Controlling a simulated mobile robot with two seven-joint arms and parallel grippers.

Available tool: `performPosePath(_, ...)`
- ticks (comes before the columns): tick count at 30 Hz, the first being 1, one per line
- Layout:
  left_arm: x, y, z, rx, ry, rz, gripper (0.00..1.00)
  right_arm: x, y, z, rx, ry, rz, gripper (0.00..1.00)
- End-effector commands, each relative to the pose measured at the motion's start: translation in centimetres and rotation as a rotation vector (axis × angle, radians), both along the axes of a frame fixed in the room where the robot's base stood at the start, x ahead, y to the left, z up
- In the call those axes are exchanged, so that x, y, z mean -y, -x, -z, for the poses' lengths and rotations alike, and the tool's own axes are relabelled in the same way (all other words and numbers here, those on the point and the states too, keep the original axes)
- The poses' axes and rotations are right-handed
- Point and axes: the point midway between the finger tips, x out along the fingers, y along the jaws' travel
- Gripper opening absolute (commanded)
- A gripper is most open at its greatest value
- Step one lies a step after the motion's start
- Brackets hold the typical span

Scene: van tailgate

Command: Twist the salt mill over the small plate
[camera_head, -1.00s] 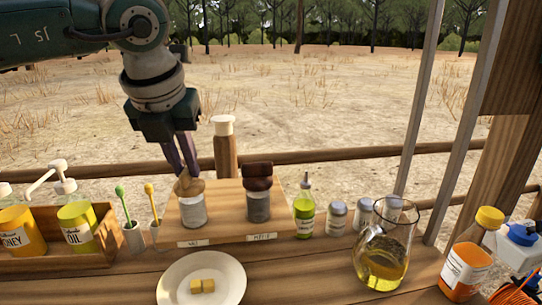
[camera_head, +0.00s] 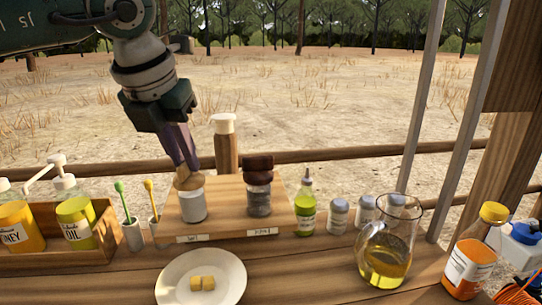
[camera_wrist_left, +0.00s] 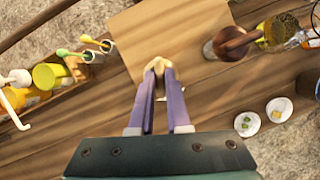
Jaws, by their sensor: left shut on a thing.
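The salt mill (camera_head: 193,205), a pale cylinder with a light wooden top, stands on the wooden board at the label on its left side. My left gripper (camera_head: 187,172) points down from above and is shut on the mill's wooden top, which also shows between the fingertips in the left wrist view (camera_wrist_left: 157,66). The small white plate (camera_head: 176,291), with yellow cubes on it, lies in front of the board, apart from the mill. My right gripper is not in view.
A dark-topped pepper mill (camera_head: 259,200) stands to the right on the board (camera_head: 226,212). A green bottle (camera_head: 305,212), several shakers and a glass jug of oil (camera_head: 385,262) are further right. A wooden crate (camera_head: 105,235) with honey and oil jars is at left.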

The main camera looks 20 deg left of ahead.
Motion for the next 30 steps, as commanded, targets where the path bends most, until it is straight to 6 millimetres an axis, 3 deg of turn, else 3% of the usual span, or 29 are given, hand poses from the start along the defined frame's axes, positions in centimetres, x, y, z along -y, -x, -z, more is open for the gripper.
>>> performPosePath(12, -0.3, -0.1, 0.1, 0.003, 0.002, 0.381, 0.0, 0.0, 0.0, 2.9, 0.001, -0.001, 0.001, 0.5)
performPosePath(30, -0.5, -0.3, -0.1, 0.005, 0.005, 0.948, 0.0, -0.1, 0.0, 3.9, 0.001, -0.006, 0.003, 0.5)
